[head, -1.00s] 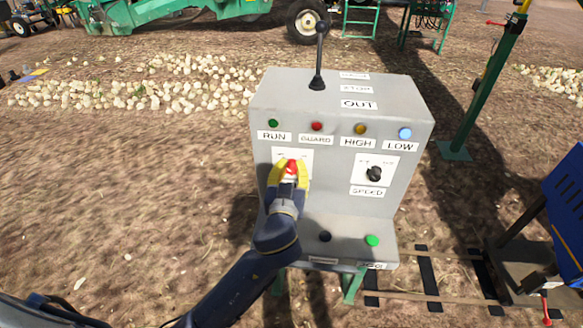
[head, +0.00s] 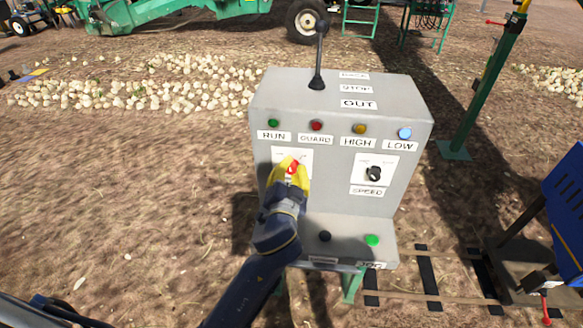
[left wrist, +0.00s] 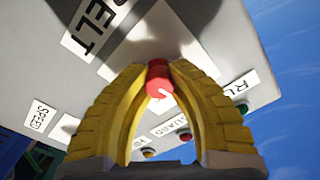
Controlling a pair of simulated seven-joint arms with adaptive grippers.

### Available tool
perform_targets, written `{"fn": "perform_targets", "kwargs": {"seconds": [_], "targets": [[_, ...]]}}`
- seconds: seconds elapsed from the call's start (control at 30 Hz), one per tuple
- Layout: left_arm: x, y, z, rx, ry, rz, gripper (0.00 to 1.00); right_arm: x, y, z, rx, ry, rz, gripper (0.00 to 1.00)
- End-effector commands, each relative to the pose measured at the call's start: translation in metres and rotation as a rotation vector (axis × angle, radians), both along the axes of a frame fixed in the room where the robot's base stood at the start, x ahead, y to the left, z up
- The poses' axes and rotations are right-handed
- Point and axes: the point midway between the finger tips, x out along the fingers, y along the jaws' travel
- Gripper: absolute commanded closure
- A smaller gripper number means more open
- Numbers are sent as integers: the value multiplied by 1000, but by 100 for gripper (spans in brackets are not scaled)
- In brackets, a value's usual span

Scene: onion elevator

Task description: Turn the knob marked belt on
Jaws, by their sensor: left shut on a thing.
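The red belt knob (head: 292,168) is on the left of the grey control box's front face, on a white plate (head: 300,156). My left gripper (head: 289,172) has its yellow fingers shut on the knob, one on each side. In the left wrist view the red knob (left wrist: 159,80) sits between the fingertips, with a pale pointer mark on it. The label BELT (left wrist: 92,24) shows beside it there. In the head view my gripper hides that label. My right gripper is not in view.
The grey control box (head: 340,190) also carries a black speed knob (head: 374,173), a black lever (head: 319,55) on top, several lamps, and black (head: 325,236) and green (head: 372,240) buttons low down. Onions lie on the soil behind left. A blue machine (head: 565,205) stands at right.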

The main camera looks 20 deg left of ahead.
Motion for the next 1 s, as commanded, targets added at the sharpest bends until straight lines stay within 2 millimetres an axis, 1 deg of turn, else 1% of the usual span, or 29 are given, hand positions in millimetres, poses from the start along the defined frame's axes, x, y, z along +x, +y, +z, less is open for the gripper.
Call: {"fn": "perform_targets", "kwargs": {"seconds": [0.03, 0.6, 0.8, 1.0], "targets": [[0, 0, 3, 42, -2, -1, 100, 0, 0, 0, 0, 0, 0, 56], [0, -2, 2, 569, 69, -1, 100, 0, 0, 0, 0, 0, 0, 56], [1, -2, 2, 717, 89, -1, 100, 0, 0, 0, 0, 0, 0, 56], [0, -3, 1, 824, 103, -3, 100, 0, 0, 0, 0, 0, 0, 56]]}}
